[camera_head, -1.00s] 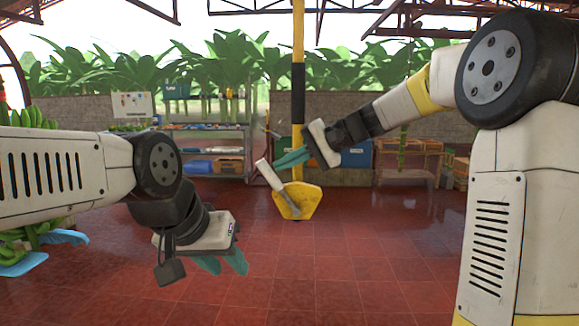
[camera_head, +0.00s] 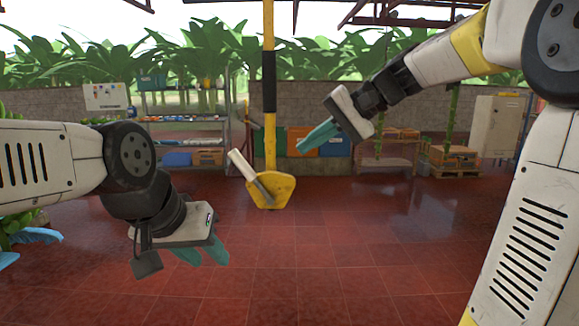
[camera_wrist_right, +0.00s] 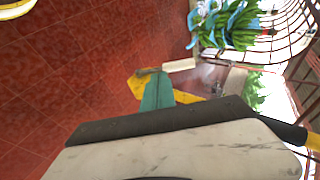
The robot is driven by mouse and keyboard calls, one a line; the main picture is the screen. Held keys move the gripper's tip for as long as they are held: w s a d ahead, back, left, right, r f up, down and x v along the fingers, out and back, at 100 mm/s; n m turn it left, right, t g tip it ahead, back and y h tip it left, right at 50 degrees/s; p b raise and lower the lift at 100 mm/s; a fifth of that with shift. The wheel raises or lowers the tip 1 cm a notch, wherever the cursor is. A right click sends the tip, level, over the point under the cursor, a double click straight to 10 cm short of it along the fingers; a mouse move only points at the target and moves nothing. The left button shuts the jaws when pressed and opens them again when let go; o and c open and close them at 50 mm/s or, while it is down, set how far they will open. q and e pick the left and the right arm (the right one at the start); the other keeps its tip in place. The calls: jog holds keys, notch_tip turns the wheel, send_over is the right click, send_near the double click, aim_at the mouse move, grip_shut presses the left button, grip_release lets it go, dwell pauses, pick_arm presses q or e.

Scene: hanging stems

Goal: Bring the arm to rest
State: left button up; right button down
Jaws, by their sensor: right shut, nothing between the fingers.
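My right arm reaches in from the right in the head view, with its gripper (camera_head: 302,148) raised and tilted down to the left. Its teal fingers are together and hold nothing. In the right wrist view the shut fingers (camera_wrist_right: 157,78) point at red floor and part of a yellow object. My left arm comes in from the left, bent down at the wrist. Its gripper (camera_head: 205,258) has two teal fingers with a gap between them, and nothing shows there.
A yellow post (camera_head: 269,125) with a yellow base piece (camera_head: 276,191) stands ahead. Behind are a shelf rack (camera_head: 185,137), a low wooden bench (camera_head: 385,161), a pallet stack (camera_head: 452,160) and a grey cabinet (camera_head: 497,127). The red tiled floor (camera_head: 330,260) in front is clear.

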jog(key=s+d+f+n+t+h, duration=0.1)
jog(key=s+d+f+h, duration=0.2)
jog(key=s+d+f, duration=0.2)
jog(key=s+d+f+n+t+h, duration=0.1)
jog(key=s+d+f+h, duration=0.3)
jog(key=s+f, duration=0.6)
jog(key=s+d+t, duration=0.1)
jog(key=s, duration=0.2)
jog(key=shift+s+f+h, duration=0.15)
jog(key=shift+h, duration=0.15)
pick_arm(q)
jog(key=o, duration=0.4)
